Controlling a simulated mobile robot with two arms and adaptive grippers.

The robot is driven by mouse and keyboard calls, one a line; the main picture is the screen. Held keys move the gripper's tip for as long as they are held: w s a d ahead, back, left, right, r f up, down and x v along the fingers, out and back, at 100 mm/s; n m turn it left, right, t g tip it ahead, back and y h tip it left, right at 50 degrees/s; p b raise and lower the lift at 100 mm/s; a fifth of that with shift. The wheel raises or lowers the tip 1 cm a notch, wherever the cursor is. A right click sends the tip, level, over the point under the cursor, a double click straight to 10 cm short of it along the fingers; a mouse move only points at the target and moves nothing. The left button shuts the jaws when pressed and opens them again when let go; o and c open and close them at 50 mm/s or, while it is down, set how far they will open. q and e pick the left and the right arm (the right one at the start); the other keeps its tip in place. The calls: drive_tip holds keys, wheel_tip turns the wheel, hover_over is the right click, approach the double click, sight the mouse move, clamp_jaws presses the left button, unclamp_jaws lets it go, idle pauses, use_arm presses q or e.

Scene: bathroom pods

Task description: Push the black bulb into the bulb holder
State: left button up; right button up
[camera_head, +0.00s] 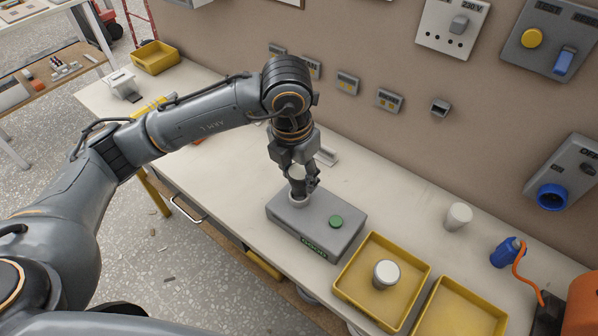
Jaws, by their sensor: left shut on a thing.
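My left gripper (303,186) points down over a grey box (315,228) on the bench and is shut on a bulb (297,172). The fingers hide most of the bulb. Only a pale patch shows between them, so I cannot make out a black part. Just below the fingertips is the light round bulb holder (298,201) on the box top. The bulb is upright at the holder, but I cannot tell how deep it sits. A green button (336,221) is on the box, right of the holder. My right gripper is out of view.
A yellow tray (345,289) with a white-topped bulb (386,273) stands right of the box, beside another yellow tray (445,285). A white cup-like piece (458,216) and a blue bottle (505,252) stand further right. Switches and sockets line the wall behind.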

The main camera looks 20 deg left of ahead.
sight(299, 184)
use_arm(q)
drive_tip(key=shift+b, duration=0.35)
drive_tip(key=shift+b, duration=0.3)
idle(0.7)
drive_tip(key=shift+f+b, duration=1.75)
drive_tip(key=shift+b, duration=0.1)
drive_tip(key=o, duration=1.2)
drive_tip(key=shift+r, duration=0.15)
drive_tip(key=r, duration=0.4)
drive_tip(key=s+r, duration=0.1)
drive_tip(key=r, duration=0.6)
drive_tip(key=shift+s+a+r, duration=0.15)
drive_tip(key=shift+a+r, duration=0.1)
drive_tip(key=shift+r, duration=0.15)
drive_tip(key=shift+f, duration=0.1)
